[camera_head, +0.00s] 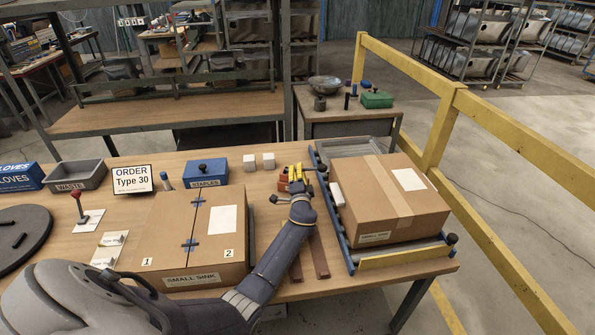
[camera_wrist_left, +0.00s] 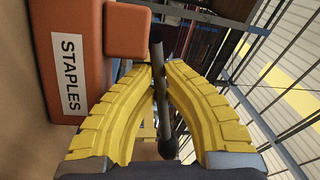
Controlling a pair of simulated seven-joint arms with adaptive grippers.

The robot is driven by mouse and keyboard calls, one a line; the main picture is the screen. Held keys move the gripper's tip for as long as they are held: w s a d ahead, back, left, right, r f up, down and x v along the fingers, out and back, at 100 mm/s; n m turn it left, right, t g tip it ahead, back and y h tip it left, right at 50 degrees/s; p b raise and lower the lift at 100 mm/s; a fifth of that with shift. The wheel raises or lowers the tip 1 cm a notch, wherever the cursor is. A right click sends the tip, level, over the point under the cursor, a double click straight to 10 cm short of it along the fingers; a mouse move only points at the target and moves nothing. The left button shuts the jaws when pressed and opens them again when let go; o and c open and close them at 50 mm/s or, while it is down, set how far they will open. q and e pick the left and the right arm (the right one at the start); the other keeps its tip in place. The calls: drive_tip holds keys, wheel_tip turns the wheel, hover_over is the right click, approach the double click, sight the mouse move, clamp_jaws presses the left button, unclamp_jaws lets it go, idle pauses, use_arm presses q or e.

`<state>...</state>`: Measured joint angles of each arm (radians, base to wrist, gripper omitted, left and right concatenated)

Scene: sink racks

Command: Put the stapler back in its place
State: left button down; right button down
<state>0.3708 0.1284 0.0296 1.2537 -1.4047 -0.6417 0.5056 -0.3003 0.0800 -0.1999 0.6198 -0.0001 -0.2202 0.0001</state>
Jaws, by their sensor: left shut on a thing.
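My left gripper (camera_head: 297,178) is over the back of the table, between the carton and the tray. Its yellow fingers (camera_wrist_left: 157,100) are shut on a dark bar with rounded ends, which I take for the stapler's handle (camera_wrist_left: 160,85). An orange-red body (camera_wrist_left: 85,30) with a STAPLES label is beside the fingers in the wrist view; a bit of orange-red (camera_head: 283,186) shows left of the fingers in the head view. Whether bar and body are one piece is unclear. The fingers hide much there. My right gripper is not in view.
A blue STAPLES box (camera_head: 206,178) and two pale cubes (camera_head: 249,163) are to the left. A SMALL SINK carton (camera_head: 180,222) stands in front of them. Another carton (camera_head: 385,198) sits on the blue-edged tray (camera_head: 333,216) at right. Two brown strips (camera_head: 319,257) lie between. A yellow rail (camera_head: 443,125) runs beyond.

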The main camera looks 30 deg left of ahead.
use_arm(q)
drive_tip(key=c, duration=1.9)
unclamp_jaws()
drive_tip(key=shift+f, duration=0.1)
drive_tip(key=o, duration=0.4)
drive_tip(key=shift+c, duration=0.2)
drive_tip(key=shift+v, duration=2.75)
